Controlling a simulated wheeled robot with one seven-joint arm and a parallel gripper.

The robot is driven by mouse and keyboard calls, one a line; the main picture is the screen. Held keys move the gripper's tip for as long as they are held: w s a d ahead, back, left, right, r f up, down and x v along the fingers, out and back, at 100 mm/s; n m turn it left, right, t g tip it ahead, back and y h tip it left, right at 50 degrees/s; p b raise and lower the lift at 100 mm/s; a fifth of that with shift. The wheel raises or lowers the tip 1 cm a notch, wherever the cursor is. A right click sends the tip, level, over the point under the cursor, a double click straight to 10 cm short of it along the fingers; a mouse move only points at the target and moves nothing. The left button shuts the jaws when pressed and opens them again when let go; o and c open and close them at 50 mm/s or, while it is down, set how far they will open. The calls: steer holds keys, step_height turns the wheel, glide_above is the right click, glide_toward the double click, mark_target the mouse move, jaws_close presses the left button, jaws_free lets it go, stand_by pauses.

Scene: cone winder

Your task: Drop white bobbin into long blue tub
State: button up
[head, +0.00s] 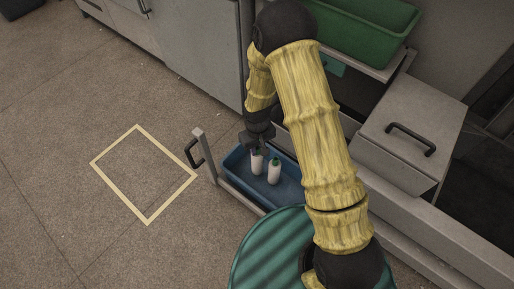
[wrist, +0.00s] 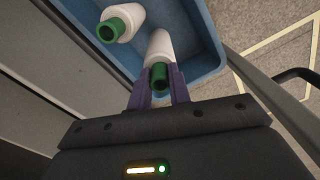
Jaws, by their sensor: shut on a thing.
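My gripper (head: 257,147) is over the left end of the long blue tub (head: 292,190). Its dark purple fingers are shut on the green end of a white bobbin (head: 257,163), which also shows between the fingertips in the wrist view (wrist: 158,45). This bobbin is over or inside the tub; whether it touches the floor of the tub is unclear. A second white bobbin with a green top (head: 274,173) stands in the tub beside it and shows at the upper left in the wrist view (wrist: 122,20). My arm hides part of the tub's right side.
A grey front panel with a black handle (head: 194,151) stands at the tub's left end. A grey box with a black handle (head: 408,150) is to the right, a green bin (head: 372,35) behind. A round green ribbed top (head: 262,255) is nearest.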

steer(key=shift+f, duration=0.6)
steer(key=o, duration=0.9)
step_height(320, 180, up, 13)
steer(key=p, duration=0.7)
steer(key=shift+r, duration=0.15)
